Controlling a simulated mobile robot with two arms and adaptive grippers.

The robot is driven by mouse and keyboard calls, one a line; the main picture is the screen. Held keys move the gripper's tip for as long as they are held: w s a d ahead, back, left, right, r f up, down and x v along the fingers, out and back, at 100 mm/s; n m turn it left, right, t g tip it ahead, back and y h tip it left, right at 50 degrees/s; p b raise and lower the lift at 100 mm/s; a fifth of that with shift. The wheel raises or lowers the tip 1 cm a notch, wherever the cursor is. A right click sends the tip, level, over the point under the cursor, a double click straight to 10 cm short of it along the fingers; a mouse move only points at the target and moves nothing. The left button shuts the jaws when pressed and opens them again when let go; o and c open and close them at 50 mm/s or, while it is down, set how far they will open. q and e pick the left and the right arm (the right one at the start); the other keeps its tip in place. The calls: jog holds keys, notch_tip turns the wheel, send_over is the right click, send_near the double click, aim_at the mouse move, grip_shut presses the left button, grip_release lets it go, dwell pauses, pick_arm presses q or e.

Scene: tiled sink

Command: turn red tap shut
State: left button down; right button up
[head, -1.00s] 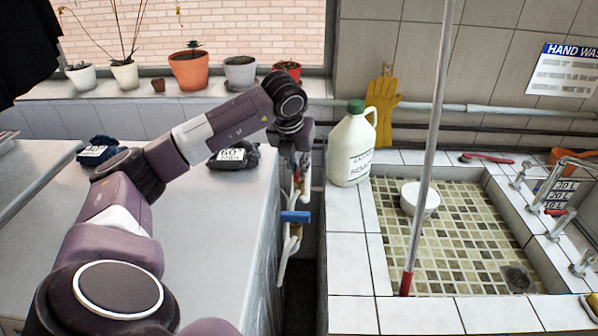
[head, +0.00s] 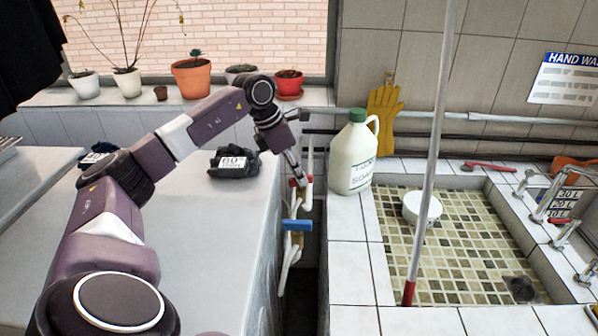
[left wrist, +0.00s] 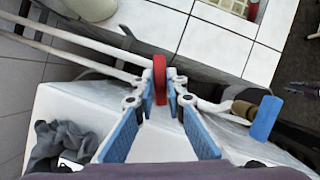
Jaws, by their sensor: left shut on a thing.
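The red tap (left wrist: 159,78) is a flat red lever handle, seen almost edge-on between my fingertips in the left wrist view. In the head view only a small red bit of it (head: 293,183) shows at the pipes between the steel counter and the tiled sink. My left gripper (left wrist: 160,92) is shut on it, with one blue-padded finger on each side. In the head view the left gripper (head: 299,181) points down at the pipes. The blue tap handle (head: 297,225) sits lower on the pipework and also shows in the left wrist view (left wrist: 265,118).
A white soap jug (head: 351,155) stands on the sink's tiled edge, right of the pipes. A dark cloth with a label (head: 234,163) lies on the steel counter (head: 215,235). A pole (head: 430,150) leans in the sink, near a white bowl (head: 422,208).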

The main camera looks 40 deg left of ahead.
pick_arm(q)
jog(key=shift+w+a+r+m+g+h+p, duration=0.1)
jog(key=shift+m+g+h+p, duration=0.35)
jog(key=shift+m, duration=0.7)
jog(key=shift+a+r+m+g+h+p, duration=0.15)
jog(key=shift+m+p, duration=0.45)
jog(key=shift+m, duration=0.55)
jog(key=shift+d+f, duration=0.1)
jog(key=c, duration=2)
grip_release()
jog(key=shift+f, duration=0.1)
jog(key=shift+o, duration=0.2)
jog(key=v, duration=1.2)
